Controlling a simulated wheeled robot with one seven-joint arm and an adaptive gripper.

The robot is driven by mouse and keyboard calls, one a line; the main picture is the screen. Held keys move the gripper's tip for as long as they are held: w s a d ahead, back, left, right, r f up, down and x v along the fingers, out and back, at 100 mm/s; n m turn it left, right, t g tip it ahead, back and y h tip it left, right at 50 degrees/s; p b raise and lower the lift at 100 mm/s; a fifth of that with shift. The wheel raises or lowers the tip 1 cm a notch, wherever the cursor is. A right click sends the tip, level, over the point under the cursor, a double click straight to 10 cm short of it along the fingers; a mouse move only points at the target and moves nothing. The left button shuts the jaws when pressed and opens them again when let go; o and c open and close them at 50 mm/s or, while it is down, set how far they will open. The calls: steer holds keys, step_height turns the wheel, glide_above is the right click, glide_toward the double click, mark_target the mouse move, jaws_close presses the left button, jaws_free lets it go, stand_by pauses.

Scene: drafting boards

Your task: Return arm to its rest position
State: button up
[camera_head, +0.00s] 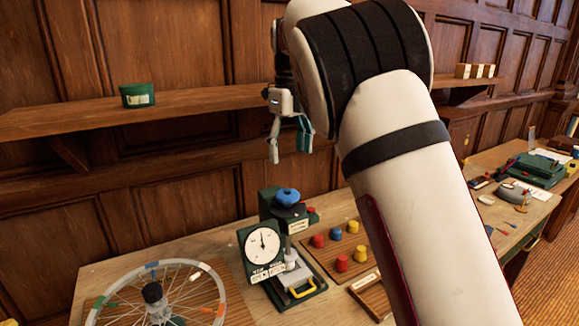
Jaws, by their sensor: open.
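My gripper (290,143) shows in the head view at the upper middle, hanging fingers-down in front of the wood-panelled wall. Its two fingers are apart and nothing is between them. It appears higher in the picture than the bench and is not touching anything that I can see. My white arm, with dark bands, fills the upper right middle and hides part of the shelf, wall and bench. The wrist is partly hidden behind the arm.
A wooden shelf (75,119) carries a green tin (137,96) at left. The bench below holds a spoked wheel (155,292), a dial gauge (263,245), a board with red, blue and yellow knobs (318,262), and a green typewriter-like machine (535,170). Small blocks (475,71) sit at right.

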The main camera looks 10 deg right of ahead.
steer(key=shift+r, duration=0.55)
steer(key=s+d+r+n+t+y, duration=0.1)
steer(key=s+d+r+n, duration=0.2)
steer(key=s+n, duration=0.4)
steer(key=s+d+r+n+t+y, duration=0.1)
steer(key=s+d+r+n, duration=0.15)
steer(key=s+n, duration=0.5)
steer(key=s+f+n+t, duration=0.1)
steer(key=s+f+n, duration=0.2)
steer(key=s+n, duration=0.2)
steer(key=s+f+n+t+h, duration=0.1)
steer(key=s+f+n, duration=0.2)
steer(key=s, duration=0.6)
steer(key=s+f+n+t+h, duration=0.1)
steer(key=s+f+n, duration=0.2)
steer(key=s+n, duration=0.4)
steer(key=shift+s+f+t, duration=0.25)
steer(key=shift+s+t, duration=0.05)
steer(key=shift+s, duration=0.1)
